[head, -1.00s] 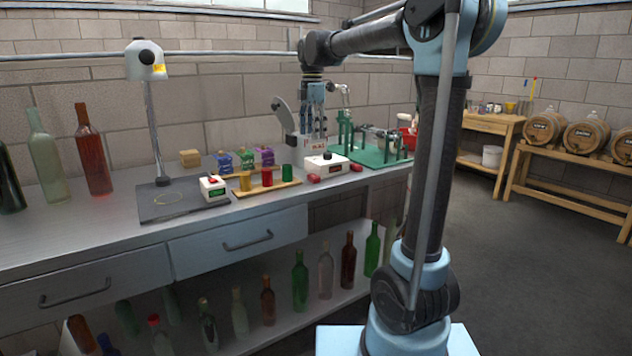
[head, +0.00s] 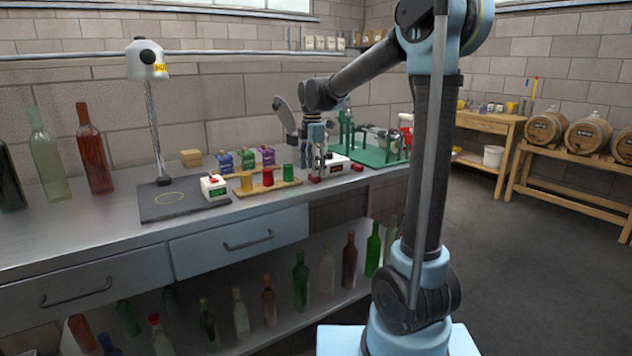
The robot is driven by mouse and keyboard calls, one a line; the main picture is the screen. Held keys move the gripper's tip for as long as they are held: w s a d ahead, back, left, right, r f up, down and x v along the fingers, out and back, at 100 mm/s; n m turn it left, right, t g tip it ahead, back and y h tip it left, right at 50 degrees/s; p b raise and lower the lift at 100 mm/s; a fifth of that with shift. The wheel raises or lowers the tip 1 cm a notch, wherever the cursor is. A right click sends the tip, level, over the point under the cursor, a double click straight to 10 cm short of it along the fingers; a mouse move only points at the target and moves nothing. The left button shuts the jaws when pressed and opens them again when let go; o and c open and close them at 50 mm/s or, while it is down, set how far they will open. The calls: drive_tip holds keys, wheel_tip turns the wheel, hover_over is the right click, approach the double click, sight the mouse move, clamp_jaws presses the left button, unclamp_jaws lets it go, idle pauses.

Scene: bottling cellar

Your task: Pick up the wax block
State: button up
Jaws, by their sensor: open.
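A small red block (head: 314,179), which looks like wax, lies near the bench's front edge, by the left end of a white device (head: 338,165). A second small red piece (head: 357,167) lies at the device's right end. I cannot tell for sure which one the task means. My gripper (head: 317,172) points down with its fingers apart, close above the left red block and in front of the device. The fingers partly cover the device and the block's top. Whether they touch the block cannot be told.
A wooden rack (head: 268,186) with coloured jars stands just left of my gripper. A green-based apparatus (head: 378,155) is to the right.

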drive_tip(key=shift+f, duration=1.35)
drive_tip(key=c, duration=1)
drive_tip(key=shift+o, duration=0.2)
drive_tip(key=shift+r, duration=0.1)
wheel_tip(320, 180, up, 10)
